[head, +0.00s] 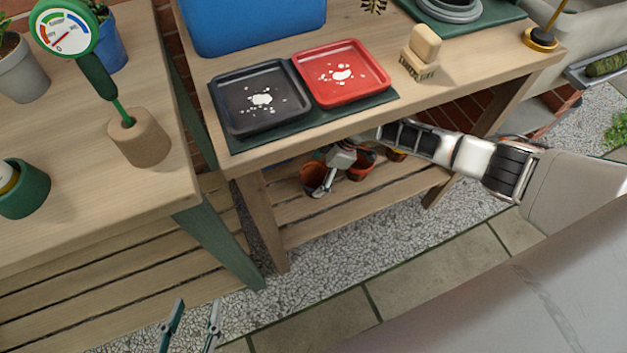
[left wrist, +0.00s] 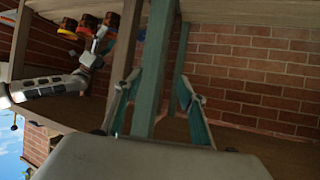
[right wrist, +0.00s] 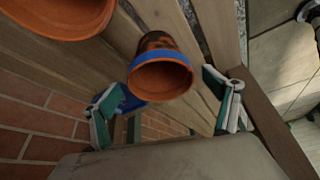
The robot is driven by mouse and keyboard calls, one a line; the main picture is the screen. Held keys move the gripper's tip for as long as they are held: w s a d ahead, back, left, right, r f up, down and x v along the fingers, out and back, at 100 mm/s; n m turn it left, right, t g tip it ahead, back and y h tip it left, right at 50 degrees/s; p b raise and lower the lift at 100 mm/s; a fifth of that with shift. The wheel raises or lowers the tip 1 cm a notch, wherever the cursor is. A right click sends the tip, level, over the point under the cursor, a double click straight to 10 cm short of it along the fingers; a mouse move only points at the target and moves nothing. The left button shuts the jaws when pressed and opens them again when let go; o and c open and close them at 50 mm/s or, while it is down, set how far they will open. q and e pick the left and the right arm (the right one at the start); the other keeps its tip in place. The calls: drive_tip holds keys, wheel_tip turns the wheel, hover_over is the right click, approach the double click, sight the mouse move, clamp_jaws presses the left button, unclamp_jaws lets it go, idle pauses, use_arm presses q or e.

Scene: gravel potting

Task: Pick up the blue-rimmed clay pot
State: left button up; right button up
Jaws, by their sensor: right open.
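The blue-rimmed clay pot (right wrist: 160,78) shows ahead of my right gripper (right wrist: 168,112) in the right wrist view, its open mouth facing the camera. The gripper is open and its fingers are on either side of the pot in the picture; I see no contact. In the head view my right gripper (head: 327,183) is under the bench, in front of an orange pot (head: 312,174) on the lower shelf. Its rim colour is hard to make out there. My left gripper (head: 190,325) is open and empty at the bottom of the head view, away from the pots.
Another clay pot (right wrist: 62,12) is close by at the upper left of the right wrist view. More pots (head: 362,163) stand along the lower shelf (head: 300,228). A bench leg (head: 262,225) stands nearby.

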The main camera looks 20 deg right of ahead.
drive_tip(key=x, duration=0.2)
drive_tip(key=shift+s+f, duration=0.2)
drive_tip(key=shift+f, duration=0.2)
drive_tip(key=shift+w+r, duration=0.15)
drive_tip(key=shift+r, duration=0.15)
drive_tip(key=c, duration=1.5)
drive_tip(key=shift+r, duration=0.15)
